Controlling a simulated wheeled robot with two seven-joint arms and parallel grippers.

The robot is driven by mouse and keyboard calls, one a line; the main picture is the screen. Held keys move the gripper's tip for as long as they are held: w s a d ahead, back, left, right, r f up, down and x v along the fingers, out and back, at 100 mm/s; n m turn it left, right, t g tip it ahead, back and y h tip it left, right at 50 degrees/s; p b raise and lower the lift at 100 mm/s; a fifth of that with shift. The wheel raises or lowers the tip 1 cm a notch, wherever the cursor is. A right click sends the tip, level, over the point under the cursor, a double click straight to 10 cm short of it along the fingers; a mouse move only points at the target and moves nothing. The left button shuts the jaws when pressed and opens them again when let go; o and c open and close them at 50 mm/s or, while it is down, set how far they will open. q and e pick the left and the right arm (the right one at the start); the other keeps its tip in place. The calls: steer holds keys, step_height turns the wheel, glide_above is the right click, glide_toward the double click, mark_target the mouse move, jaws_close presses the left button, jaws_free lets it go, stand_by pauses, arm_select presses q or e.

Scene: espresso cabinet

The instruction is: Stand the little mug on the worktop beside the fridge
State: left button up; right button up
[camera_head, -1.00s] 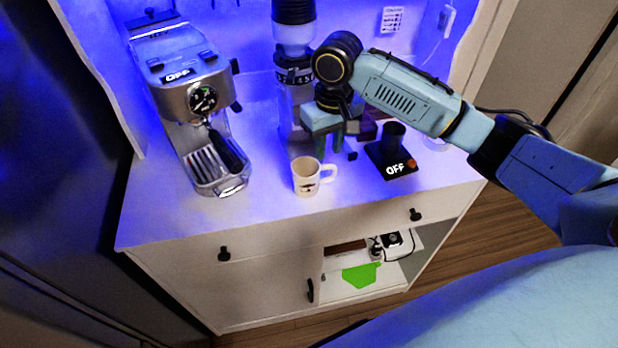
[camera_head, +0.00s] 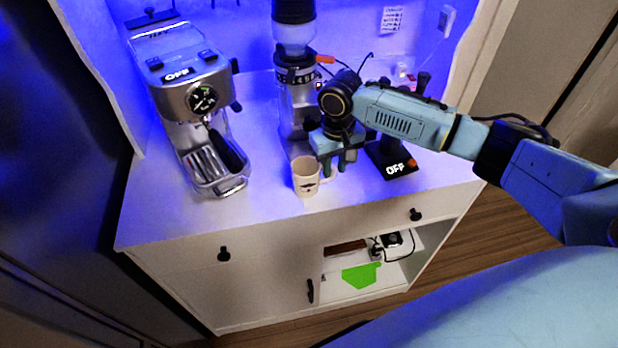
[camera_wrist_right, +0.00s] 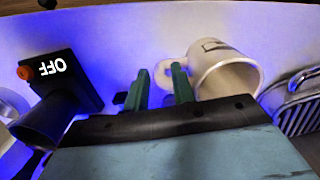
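The little mug (camera_head: 306,180) is cream with a dark mark and stands upright near the front edge of the white cabinet top (camera_head: 265,205). In the right wrist view the mug (camera_wrist_right: 222,68) is right of the fingers, its handle toward them. My right gripper (camera_head: 335,171) is at the mug's handle side, pointing down. In the right wrist view its two green fingers (camera_wrist_right: 160,74) are apart, with the handle showing between them; contact cannot be told. My left gripper is not in view. No fridge can be clearly identified.
An espresso machine (camera_head: 185,95) stands left of the mug and a grinder (camera_head: 297,95) behind it. A black scale-like box marked OFF (camera_head: 396,170) is close on the gripper's right. Cabinet top is clear at front left. A dark tall surface (camera_head: 60,170) is at the far left.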

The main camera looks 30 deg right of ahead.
step_height(320, 180, down, 2)
steer(key=shift+f, duration=0.2)
jaws_close()
steer(key=shift+r, duration=0.1)
